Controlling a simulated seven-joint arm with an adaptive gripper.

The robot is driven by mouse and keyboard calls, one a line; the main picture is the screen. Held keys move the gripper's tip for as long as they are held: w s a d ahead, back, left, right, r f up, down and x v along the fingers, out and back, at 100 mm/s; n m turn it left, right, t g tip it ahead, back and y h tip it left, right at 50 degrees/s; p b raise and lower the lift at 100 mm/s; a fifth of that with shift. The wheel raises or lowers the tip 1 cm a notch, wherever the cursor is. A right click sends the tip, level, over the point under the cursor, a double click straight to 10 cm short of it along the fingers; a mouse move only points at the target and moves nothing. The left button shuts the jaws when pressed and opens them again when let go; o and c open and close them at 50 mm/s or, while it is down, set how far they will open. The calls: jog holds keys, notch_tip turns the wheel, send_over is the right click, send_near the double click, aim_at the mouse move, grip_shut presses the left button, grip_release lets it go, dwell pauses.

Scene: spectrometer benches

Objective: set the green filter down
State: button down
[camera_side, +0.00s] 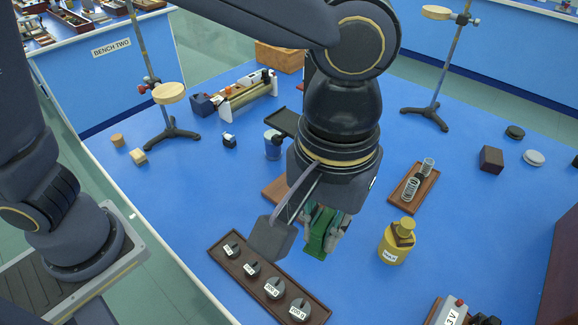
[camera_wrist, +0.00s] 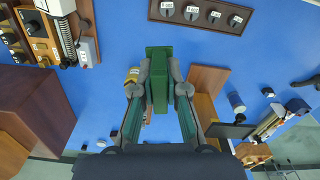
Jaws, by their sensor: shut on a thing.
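The green filter (camera_wrist: 158,80) is a dark green block held between the fingertips of my gripper (camera_wrist: 159,92) in the wrist view. In the side view, the green filter (camera_side: 316,234) hangs below my gripper (camera_side: 324,226), partly hidden by its fingers. It appears to be above the blue bench top, but I cannot tell the exact gap. My gripper is shut on it.
A wooden strip with several labelled dark knobs (camera_side: 235,262) lies at the front left. A yellow bottle (camera_side: 393,247) stands to the right, near a small tray (camera_side: 423,192) with a coil and glass tube. A brown board (camera_side: 274,192) lies partly behind my gripper.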

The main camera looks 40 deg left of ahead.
jog(key=w+a+n, duration=0.4)
jog(key=w+a, duration=0.2)
jog(key=a, duration=0.1)
jog(key=n, duration=1.2)
send_over(239, 195)
notch_tip(239, 195, down, 30)
jog(key=c, duration=1.6)
grip_release()
jog(key=shift+f, duration=0.1)
jog(key=shift+c, duration=0.2)
jog(key=o, duration=0.4)
jog(key=shift+o, duration=0.2)
